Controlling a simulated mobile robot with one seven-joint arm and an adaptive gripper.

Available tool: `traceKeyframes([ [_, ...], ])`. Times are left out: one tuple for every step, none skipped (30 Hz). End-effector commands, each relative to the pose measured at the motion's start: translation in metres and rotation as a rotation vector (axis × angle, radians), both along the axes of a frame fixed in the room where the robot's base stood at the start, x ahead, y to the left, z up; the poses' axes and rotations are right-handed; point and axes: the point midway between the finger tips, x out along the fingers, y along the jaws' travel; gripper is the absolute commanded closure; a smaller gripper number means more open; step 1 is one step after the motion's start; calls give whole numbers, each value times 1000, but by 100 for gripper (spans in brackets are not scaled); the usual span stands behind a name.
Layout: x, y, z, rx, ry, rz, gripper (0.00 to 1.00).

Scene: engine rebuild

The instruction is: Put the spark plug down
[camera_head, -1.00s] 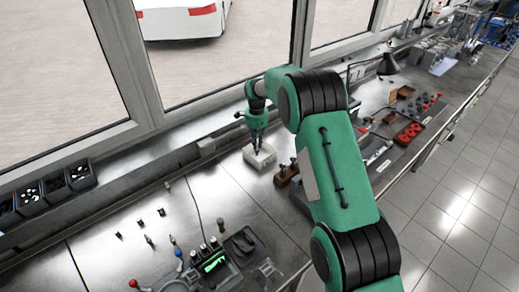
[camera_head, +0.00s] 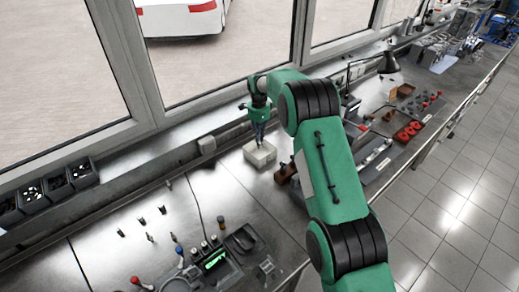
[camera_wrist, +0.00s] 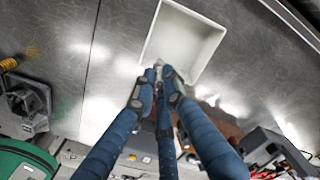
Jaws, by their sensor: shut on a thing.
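My gripper (camera_head: 259,143) hangs over a small white tray (camera_head: 260,157) on the metal bench, its fingers pointing down. In the wrist view the blue fingers of my gripper (camera_wrist: 160,74) come together at the near edge of the tray (camera_wrist: 207,62), whose visible floor is empty. A small pale piece, apparently the spark plug (camera_wrist: 158,63), shows between the fingertips. The fingers hide most of it. I cannot tell whether it touches the tray.
A brown block (camera_head: 286,173) stands just right of the tray. Several small parts (camera_head: 141,221) stand on the bench to the left. A device with a green display (camera_head: 214,259) is at the front. Bare bench lies left of the tray.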

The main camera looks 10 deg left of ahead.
Motion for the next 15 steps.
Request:
traceKeyframes([
  [-1,0,-4,-1,2,0,100],
  [-1,0,-7,-1,2,0,100],
  [-1,0,-11,-1,3,0,100],
  [-1,0,-15,-1,3,0,100],
  [-1,0,-19,-2,4,0,100],
  [-1,0,-25,-2,4,0,100],
  [-1,0,-29,-1,3,0,100],
  [-1,0,-33,-1,3,0,100],
  [-1,0,-39,-1,3,0,100],
  [-1,0,-43,-1,3,0,100],
  [-1,0,-48,-1,3,0,100],
  [-1,0,-52,-1,2,0,100],
  [0,0,-54,0,1,0,100],
  [0,0,-56,0,0,0,100],
  [0,0,-58,0,0,0,100],
])
